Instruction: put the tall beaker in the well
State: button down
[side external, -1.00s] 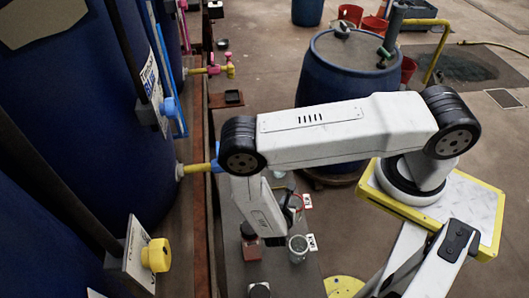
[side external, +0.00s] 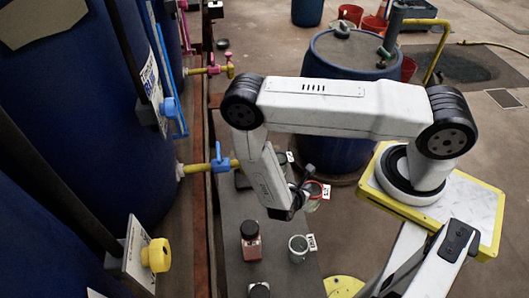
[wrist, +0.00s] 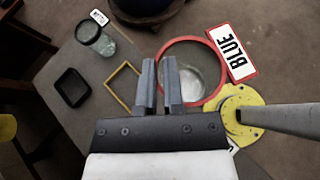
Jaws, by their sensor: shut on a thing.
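A clear glass beaker with a red rim (wrist: 205,76) and a tag reading BLUE is held by its rim; it also shows in the side external view (side external: 313,203). My gripper (wrist: 161,82) is shut on its near left edge; in the side external view my gripper (side external: 292,206) holds it above the bench. Two square frames show in the wrist view, left of my fingers: a yellow one (wrist: 109,84) and a black one (wrist: 60,84). I cannot tell which is the well. The yellow one is hidden in the side external view.
Another tagged glass beaker (wrist: 90,37) stands at the bench's far end. Vats with taps (side external: 222,163) line the left. A blue barrel (side external: 325,90) stands behind.

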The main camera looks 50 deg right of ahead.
jog(key=w+d+f, duration=0.2)
jog(key=w+f, duration=0.7)
jog(key=w, duration=0.4)
jog(key=shift+d, duration=0.2)
dwell(0.3)
jog(key=shift+f, duration=0.15)
jog(key=shift+w+d+f, duration=0.1)
jog(key=shift+w+f, duration=0.05)
jog(key=shift+f, duration=0.75)
jog(key=shift+w+f, duration=0.15)
jog(key=shift+f, duration=0.75)
jog(key=shift+f, duration=0.1)
jog(key=c, duration=0.7)
grip_release()
jog(key=shift+c, duration=0.2)
